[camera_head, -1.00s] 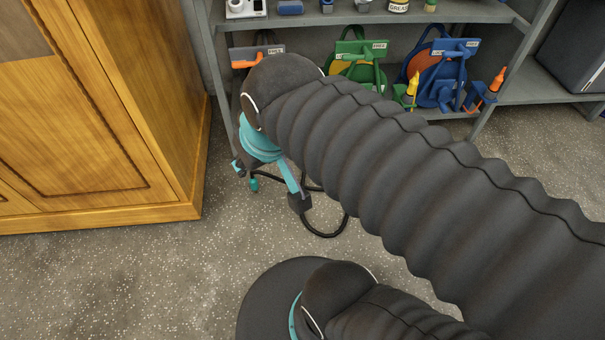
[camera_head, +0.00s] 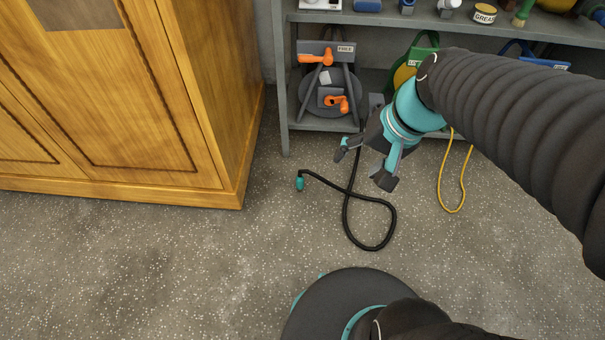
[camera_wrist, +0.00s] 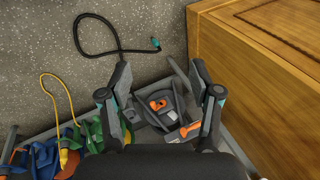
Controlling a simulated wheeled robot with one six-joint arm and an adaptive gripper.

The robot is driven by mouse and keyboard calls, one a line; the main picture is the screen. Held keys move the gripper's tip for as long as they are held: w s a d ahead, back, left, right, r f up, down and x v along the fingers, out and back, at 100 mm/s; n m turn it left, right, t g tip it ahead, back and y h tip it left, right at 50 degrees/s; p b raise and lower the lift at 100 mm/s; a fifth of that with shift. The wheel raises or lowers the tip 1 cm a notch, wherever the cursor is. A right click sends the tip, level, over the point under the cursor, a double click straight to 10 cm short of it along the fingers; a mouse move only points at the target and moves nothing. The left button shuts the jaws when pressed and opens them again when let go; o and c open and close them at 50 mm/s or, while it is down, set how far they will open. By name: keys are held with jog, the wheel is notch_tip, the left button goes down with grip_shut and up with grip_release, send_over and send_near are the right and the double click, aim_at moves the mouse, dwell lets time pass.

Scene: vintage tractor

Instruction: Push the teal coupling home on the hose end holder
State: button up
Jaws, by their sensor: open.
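The teal coupling (camera_head: 300,184) is on the end of a black hose (camera_head: 388,222) that lies looped on the floor in front of the shelf. It also shows in the wrist view (camera_wrist: 155,43), near the top. A grey reel stand (camera_head: 326,88) with orange parts sits on the lower shelf; I cannot tell which part is the hose end holder. An orange clip (camera_head: 337,102) is on its front. My gripper (camera_head: 364,165) is open and empty, above the floor to the right of the coupling and apart from it. In the wrist view its fingers (camera_wrist: 160,74) flank the reel stand.
A wooden cabinet (camera_head: 210,100) stands at left, close to the shelf (camera_head: 285,90). A green reel (camera_head: 420,50) and a yellow hose (camera_head: 452,200) are at right. Small items such as a grease tin (camera_head: 485,14) stand on the upper shelf.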

jog(key=w+a+f+m+y+b, duration=0.2)
jog(key=w+a+f+m+y, duration=0.35)
jog(key=w+f, duration=0.45)
jog(key=w+a+f+m+y+b, duration=0.2)
jog(key=w+a+f+m+y, duration=0.2)
jog(key=w+f+m, duration=0.45)
jog(key=w+d+f+m+t+b, duration=0.1)
jog(key=w+f+m+t, duration=0.15)
jog(key=f, duration=0.55)
jog(key=w+d+f+m+t, duration=0.1)
jog(key=w+f+m+t, duration=0.15)
jog(key=f, duration=0.55)
jog(key=m+t+h+b, duration=0.2)
jog(key=m+h, duration=0.2)
jog(key=m, duration=0.1)
send_near(303, 182)
jog(key=x, duration=0.6)
jog(key=shift+w+a+r, duration=0.2)
jog(key=shift+w+r, duration=0.05)
jog(key=shift+w, duration=0.05)
jog(key=b+x, duration=0.1)
jog(key=x, duration=0.3)
jog(key=shift+s+f, duration=0.15)
jog(key=shift+s, duration=0.05)
jog(key=shift+w+a+f+y, duration=0.25)
jog(key=shift+w+a, duration=0.2)
